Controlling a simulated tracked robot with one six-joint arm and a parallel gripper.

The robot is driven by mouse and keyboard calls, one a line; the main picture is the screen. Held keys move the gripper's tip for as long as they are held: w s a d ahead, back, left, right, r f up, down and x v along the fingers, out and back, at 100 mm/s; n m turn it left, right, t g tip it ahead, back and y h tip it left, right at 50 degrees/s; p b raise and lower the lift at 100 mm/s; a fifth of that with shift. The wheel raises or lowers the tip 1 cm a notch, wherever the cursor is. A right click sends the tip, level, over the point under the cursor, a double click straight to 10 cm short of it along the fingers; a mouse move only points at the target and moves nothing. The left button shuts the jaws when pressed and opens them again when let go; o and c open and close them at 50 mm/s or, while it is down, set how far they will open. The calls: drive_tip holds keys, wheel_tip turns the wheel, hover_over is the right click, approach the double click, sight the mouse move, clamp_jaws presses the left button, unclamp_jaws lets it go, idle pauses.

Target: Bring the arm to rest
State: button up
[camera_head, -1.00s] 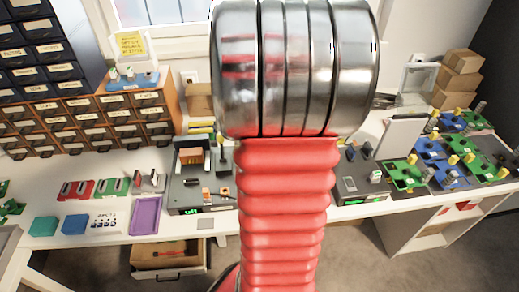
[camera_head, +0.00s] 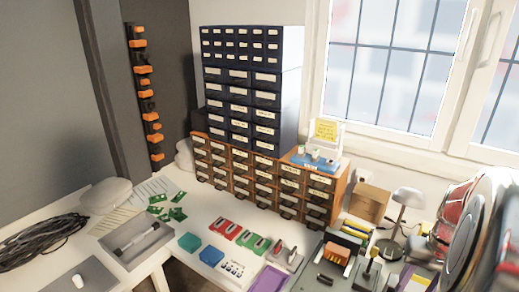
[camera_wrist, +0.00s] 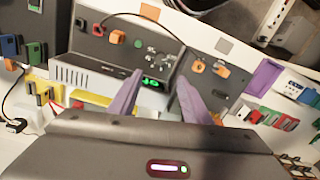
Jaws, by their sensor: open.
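My gripper (camera_wrist: 160,77) shows in the wrist view with its two purple-grey fingers apart and nothing between them. Beyond the fingertips is a grey box with a lit green display (camera_wrist: 88,75). I cannot tell how far the fingers are above it. In the head view only the shiny metal and red part of my arm (camera_head: 466,235) shows, at the right edge. My gripper is outside the head view.
A lamp (camera_head: 398,215) and carton (camera_head: 369,201) stand near my arm.

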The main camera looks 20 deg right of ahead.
drive_tip(key=w+a+r+n+t, duration=0.1)
drive_tip(key=a+r+n, duration=0.1)
drive_tip(key=a, duration=0.9)
drive_tip(key=w+a+r+n+t, duration=0.1)
drive_tip(key=a+r, duration=0.4)
drive_tip(key=a, duration=0.5)
drive_tip(key=w+a+r+n+t, duration=0.1)
drive_tip(key=a+r+n+t, duration=0.2)
drive_tip(key=a, duration=0.8)
drive_tip(key=shift+a+r+n, duration=0.35)
drive_tip(key=shift+r+n, duration=0.1)
drive_tip(key=shift+n, duration=0.25)
